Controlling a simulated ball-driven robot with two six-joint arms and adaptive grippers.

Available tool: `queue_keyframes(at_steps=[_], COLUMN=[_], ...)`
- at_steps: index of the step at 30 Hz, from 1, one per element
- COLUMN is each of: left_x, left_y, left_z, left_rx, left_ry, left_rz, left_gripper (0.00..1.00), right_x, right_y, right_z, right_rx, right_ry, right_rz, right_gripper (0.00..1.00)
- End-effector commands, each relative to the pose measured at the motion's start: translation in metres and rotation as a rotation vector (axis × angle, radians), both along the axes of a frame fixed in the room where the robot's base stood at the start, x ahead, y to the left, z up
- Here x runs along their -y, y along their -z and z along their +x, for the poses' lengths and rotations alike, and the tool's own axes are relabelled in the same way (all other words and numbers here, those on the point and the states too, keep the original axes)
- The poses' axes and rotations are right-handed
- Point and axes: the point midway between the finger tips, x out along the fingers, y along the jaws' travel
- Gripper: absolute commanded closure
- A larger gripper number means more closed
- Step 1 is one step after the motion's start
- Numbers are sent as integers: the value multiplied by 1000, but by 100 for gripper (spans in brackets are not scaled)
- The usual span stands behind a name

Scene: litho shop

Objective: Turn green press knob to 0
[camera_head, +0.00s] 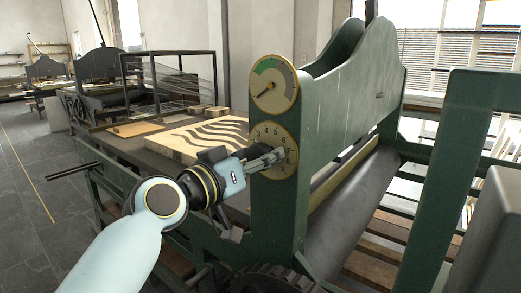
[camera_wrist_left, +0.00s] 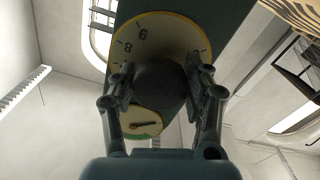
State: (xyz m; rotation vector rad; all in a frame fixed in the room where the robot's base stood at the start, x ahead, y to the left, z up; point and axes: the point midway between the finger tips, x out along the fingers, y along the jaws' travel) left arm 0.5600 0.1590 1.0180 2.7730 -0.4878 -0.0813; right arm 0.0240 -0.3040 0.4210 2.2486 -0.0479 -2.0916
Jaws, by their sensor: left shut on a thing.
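The green press (camera_head: 345,85) stands at the right with a cream, yellow-rimmed number dial (camera_head: 261,131) on its end post. In the head view the digits 4, 5 and 6 show along the dial's top; the rest is partly hidden by my gripper. The dark round knob (camera_wrist_left: 160,84) sits in the middle of this dial in the left wrist view. My left gripper (camera_head: 274,158) reaches the dial from the left and is shut on the knob, one finger on each side of it. The knob's pointer cannot be made out. My right gripper is not in view.
A gauge (camera_head: 283,95) with a green sector and a needle is just above the dial. A pale block with dark wavy stripes (camera_head: 190,140) lies on the press bed behind my arm. A grey roller (camera_head: 345,215) is to the right of the post. Open floor (camera_head: 30,215) lies at the left.

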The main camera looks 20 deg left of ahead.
Motion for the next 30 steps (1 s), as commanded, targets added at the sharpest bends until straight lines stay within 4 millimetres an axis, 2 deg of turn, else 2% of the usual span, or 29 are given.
queue_keyframes(at_steps=[30], left_x=[1], left_y=[-2], left_z=[-1], left_rx=[-327], left_ry=[-1], left_rz=[-892], left_gripper=[83], right_x=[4], right_y=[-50], right_z=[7], right_rx=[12], right_ry=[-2], right_rz=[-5], right_gripper=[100])
